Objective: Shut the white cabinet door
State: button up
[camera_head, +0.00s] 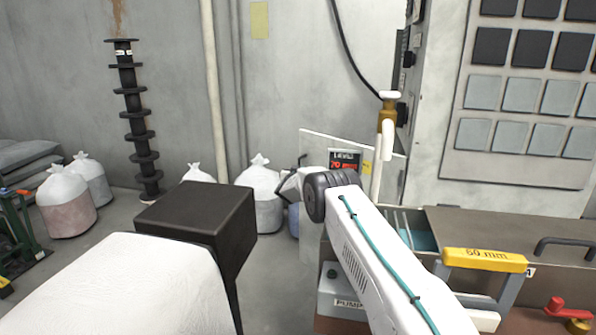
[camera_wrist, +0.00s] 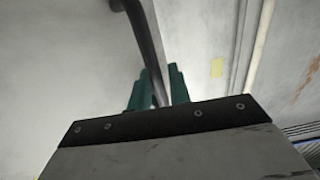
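The white cabinet door (camera_head: 317,147) stands open in the head view, partly hidden behind my white arm. It carries a dark label with red marks. In the wrist view, a pale panel (camera_wrist: 55,60) fills the left side. A dark bar handle (camera_wrist: 144,35) runs down from the top edge to my gripper (camera_wrist: 158,75). The two green fingers are close together, one on each side of the handle. Whether they press on it is not clear. In the head view the fingers are largely hidden and cannot be made out.
A grey cabinet with rows of square panels (camera_head: 492,48) stands at right. Below it is a brown-topped bench (camera_head: 480,228) with a yellow-handled item (camera_head: 484,260). White bags (camera_head: 262,190) stand by the wall, and a dark ribbed post (camera_head: 133,105) is at left.

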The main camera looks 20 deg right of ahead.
jog(key=shift+s+f, duration=0.1)
dwell(0.4)
jog(key=v, duration=0.7)
jog(key=shift+s+a, duration=0.25)
